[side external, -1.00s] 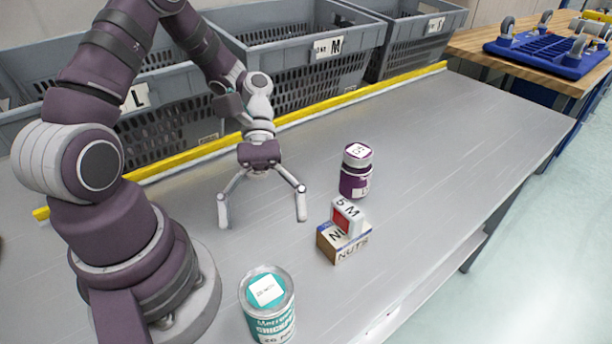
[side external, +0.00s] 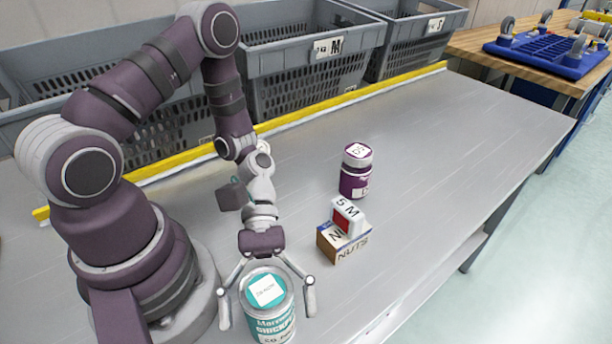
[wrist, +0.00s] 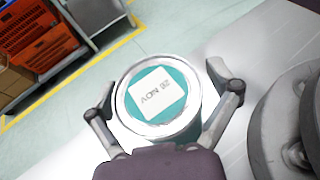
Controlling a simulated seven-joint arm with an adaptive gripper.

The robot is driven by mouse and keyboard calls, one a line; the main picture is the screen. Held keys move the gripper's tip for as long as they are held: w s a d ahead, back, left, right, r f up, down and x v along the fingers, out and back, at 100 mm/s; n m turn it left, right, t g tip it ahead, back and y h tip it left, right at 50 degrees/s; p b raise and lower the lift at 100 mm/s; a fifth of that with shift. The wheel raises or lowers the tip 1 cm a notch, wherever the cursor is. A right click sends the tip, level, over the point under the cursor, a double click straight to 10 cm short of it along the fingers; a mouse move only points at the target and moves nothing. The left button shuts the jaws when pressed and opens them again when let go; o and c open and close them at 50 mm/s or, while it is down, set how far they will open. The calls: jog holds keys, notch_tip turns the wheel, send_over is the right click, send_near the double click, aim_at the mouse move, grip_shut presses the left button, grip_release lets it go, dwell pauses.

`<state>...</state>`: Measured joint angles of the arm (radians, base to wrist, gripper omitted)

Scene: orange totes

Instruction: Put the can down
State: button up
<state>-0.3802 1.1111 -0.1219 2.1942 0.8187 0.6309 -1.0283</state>
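The can (side external: 268,314) is teal and white with a white label on its lid. It stands upright on the grey table near the front edge, beside my base. My gripper (side external: 267,306) is open, with one finger on each side of the can. In the wrist view the can (wrist: 184,92) sits between the two spread fingers of my gripper (wrist: 162,85), and a gap seems to show beside each fingertip. Whether either finger touches the can is hard to tell.
A small box marked NUTS (side external: 342,247) with a red and white block (side external: 347,218) on it stands right of the can. A purple jar (side external: 355,172) is behind them. Grey totes (side external: 300,55) line the back behind a yellow rail (side external: 350,96). The table's right side is clear.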

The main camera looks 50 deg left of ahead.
jog(key=c, duration=1.2)
jog(key=shift+r, duration=0.1)
